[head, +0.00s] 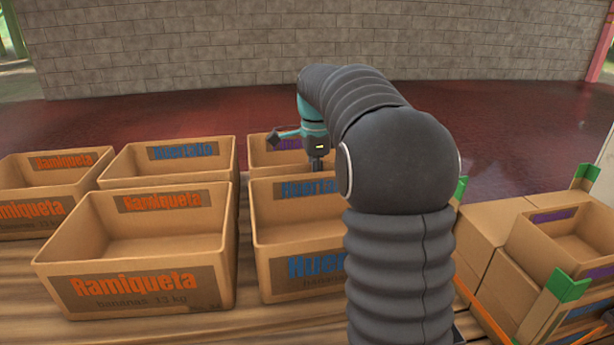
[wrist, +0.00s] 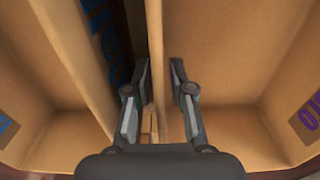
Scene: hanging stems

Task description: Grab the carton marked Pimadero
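A cardboard carton with a purple label (head: 258,155) stands in the back row, partly hidden by my arm. Its full name cannot be read in the head view. In the wrist view, a carton with purple lettering (wrist: 240,60) fills the right side; only a letter or two shows. My gripper (head: 318,166) points down at this carton's near side. In the wrist view my gripper (wrist: 160,72) is open, with one finger on each side of an upright carton wall (wrist: 155,40). The fingers look apart from the wall. A blue-lettered carton wall (wrist: 72,40) runs alongside at left.
A Huertano carton (head: 268,232) stands in front, with a Ramiqueta carton (head: 215,240) left of it. Another Huertano carton (head: 110,170) and Ramiqueta carton (head: 92,178) are behind. At right, stacked cartons (head: 487,222) include a purple-labelled one (head: 522,235), beside green-capped corner posts (head: 568,284).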

